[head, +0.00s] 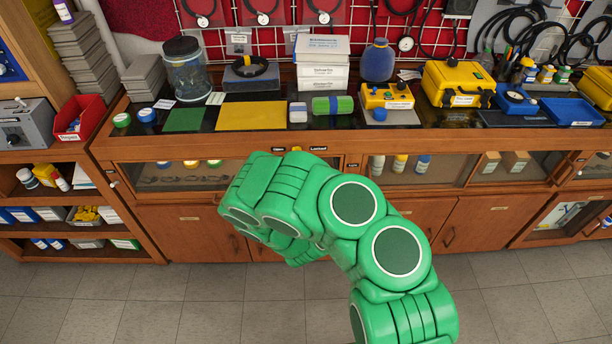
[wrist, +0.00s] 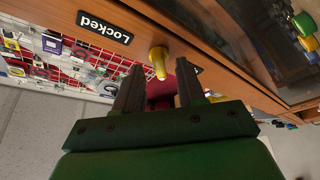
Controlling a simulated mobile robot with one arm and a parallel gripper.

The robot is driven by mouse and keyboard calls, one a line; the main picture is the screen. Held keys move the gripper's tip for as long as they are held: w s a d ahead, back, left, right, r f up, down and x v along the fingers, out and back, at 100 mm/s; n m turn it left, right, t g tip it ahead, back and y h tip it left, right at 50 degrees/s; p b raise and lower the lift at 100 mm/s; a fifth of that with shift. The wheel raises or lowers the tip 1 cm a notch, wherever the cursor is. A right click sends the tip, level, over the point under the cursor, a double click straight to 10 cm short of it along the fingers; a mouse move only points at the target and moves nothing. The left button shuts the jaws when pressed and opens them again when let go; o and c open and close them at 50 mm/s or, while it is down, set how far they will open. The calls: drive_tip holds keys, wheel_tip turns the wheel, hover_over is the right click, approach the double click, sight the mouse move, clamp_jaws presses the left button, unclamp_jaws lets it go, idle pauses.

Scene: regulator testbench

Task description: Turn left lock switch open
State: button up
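The lock switch is a small yellow knob (wrist: 157,58) on the brown wooden cabinet front. In the wrist view a black "Locked" label (wrist: 104,27) is on its left, and a dark label, mostly hidden, is on its right. My gripper (wrist: 159,68) is open, its two dark fingers apart, with the knob's near end showing between the fingertips. I cannot tell whether a finger touches it. In the head view the yellow switch (head: 297,149) sits between the "Open" label (head: 278,150) and the "Locked" label (head: 318,149). My green arm hides my gripper there.
The counter above holds a yellow mat (head: 250,115), a glass jar (head: 188,70), a green roll (head: 333,105) and a yellow case (head: 458,84). Glass-fronted compartments (head: 440,168) with small bottles run below it. A shelf unit (head: 60,200) stands at the left. The tiled floor in front is clear.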

drive_tip(key=v, duration=0.6)
drive_tip(key=shift+s, duration=0.15)
idle(0.6)
